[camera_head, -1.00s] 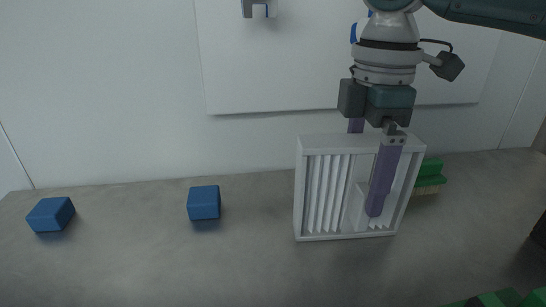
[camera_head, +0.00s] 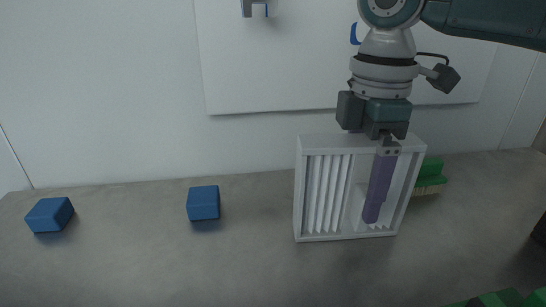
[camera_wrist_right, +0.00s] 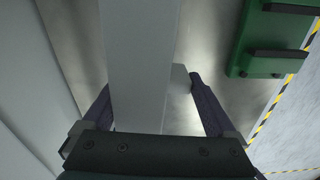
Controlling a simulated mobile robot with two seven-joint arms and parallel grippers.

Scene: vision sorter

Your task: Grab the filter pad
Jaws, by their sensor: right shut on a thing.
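The filter pad (camera_head: 326,239) is a white upright frame with pale vertical pleats, standing on the grey worktop right of centre in the head view. My right gripper (camera_head: 370,208) reaches down over its top edge and is shut on its right part. One purple finger lies across the front face; the other is hidden behind the pad. In the right wrist view, the pad (camera_wrist_right: 140,60) runs between the two fingers (camera_wrist_right: 150,90), and a small white block sticks out from it at the right fingertip. My left gripper is not in view.
Two blue blocks (camera_head: 203,203) (camera_head: 50,214) lie on the worktop (camera_head: 130,260) to the left. A green brush-like thing (camera_head: 431,176) lies just right of the pad; green things (camera_head: 490,300) show at the bottom right. A white wall panel (camera_head: 280,70) stands close behind.

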